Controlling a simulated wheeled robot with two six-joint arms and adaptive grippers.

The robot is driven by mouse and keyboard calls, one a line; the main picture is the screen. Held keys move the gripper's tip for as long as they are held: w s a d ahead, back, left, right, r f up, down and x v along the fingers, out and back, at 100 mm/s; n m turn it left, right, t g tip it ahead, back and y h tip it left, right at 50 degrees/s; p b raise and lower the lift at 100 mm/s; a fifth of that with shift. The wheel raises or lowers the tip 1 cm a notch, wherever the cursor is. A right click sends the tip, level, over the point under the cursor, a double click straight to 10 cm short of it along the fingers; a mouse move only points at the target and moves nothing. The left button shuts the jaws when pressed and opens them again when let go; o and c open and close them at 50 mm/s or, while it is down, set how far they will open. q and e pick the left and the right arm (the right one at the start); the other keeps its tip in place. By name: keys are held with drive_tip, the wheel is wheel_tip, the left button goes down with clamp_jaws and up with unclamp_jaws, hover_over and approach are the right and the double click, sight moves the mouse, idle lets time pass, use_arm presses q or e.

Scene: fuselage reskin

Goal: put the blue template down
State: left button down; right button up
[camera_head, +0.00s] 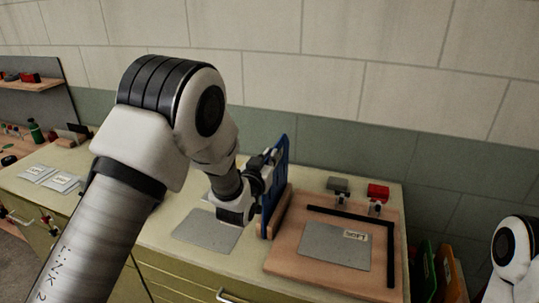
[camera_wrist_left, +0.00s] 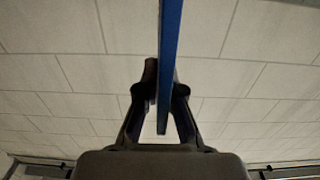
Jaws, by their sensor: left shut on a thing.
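The blue template (camera_head: 273,205) stands upright, seen nearly edge-on, above the bench at the left edge of the wooden board. My left gripper (camera_head: 262,170) is shut on it from the left side. In the left wrist view the blue template (camera_wrist_left: 170,60) shows as a narrow blue strip between the fingers of my left gripper (camera_wrist_left: 163,100). A wooden strip (camera_head: 284,212) stands close beside its lower part. I cannot tell whether the template's lower edge touches the bench or the strip. My right gripper is out of view.
The wooden board (camera_head: 285,262) holds a grey sheet labelled SOFT (camera_head: 335,247), a black angle frame (camera_head: 390,250), and a grey and a red clamp (camera_head: 378,191). Another grey sheet (camera_head: 205,232) lies left on the bench (camera_head: 165,262). Colored panels (camera_head: 445,270) stand at the right.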

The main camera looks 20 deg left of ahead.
use_arm(q)
drive_tip(key=shift+s, duration=0.15)
drive_tip(key=shift+f+b, duration=0.15)
drive_tip(key=shift+b, duration=0.15)
drive_tip(key=c, duration=1.3)
unclamp_jaws()
drive_tip(key=shift+r+p, duration=0.25)
drive_tip(key=shift+p, duration=0.05)
drive_tip(key=shift+s+f+b, duration=0.15)
drive_tip(key=shift+s+b, duration=0.15)
drive_tip(key=s+b, duration=0.4)
drive_tip(key=s, duration=0.7)
drive_tip(key=shift+s+a, duration=0.2)
